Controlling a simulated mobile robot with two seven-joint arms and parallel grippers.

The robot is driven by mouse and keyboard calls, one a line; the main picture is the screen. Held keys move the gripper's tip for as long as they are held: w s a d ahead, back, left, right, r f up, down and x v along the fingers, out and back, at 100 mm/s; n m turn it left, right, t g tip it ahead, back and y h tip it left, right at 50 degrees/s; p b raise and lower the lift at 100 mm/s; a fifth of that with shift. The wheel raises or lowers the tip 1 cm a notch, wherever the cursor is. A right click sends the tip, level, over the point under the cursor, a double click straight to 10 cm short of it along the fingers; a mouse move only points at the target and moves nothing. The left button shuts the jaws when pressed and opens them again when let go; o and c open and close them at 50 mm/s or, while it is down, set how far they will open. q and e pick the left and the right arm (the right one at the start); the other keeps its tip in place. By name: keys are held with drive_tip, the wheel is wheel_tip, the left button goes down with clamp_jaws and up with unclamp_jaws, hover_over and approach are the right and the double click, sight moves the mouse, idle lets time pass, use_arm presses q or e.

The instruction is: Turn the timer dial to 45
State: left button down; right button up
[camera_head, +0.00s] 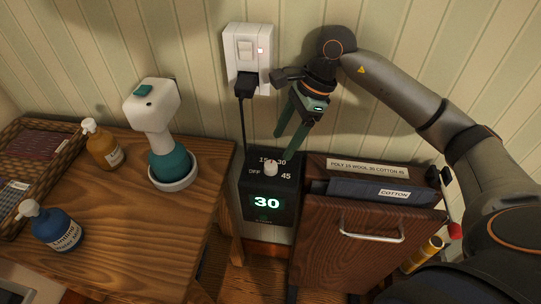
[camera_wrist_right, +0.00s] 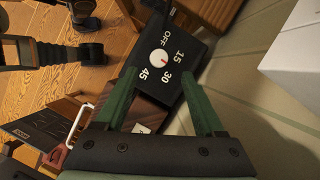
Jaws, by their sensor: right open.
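The timer (camera_head: 268,205) is a black box against the wall between the wooden table and the dark cabinet. Its lit display reads 30. On its sloped top is a small white dial (camera_head: 271,168) ringed by OFF, 15, 30 and 45. The dial (camera_wrist_right: 164,57) also shows in the right wrist view, with a red mark on it. My right gripper (camera_head: 285,146) has green fingers and is open and empty, above and just behind the dial. In the right wrist view the gripper's fingertips (camera_wrist_right: 159,74) are apart, with the dial beyond them. My left gripper is out of view.
A wall outlet (camera_head: 248,58) with a black plug and cord is above the timer. The cabinet (camera_head: 350,245) holds labelled folders close to the right. The table (camera_head: 135,225) bears a white-and-teal device (camera_head: 155,130) and bottles. Bare wall lies behind the gripper.

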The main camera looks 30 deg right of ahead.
sight(271, 164)
drive_tip(key=x, duration=0.7)
drive_tip(key=shift+a, duration=0.1)
clamp_jaws()
idle(0.4)
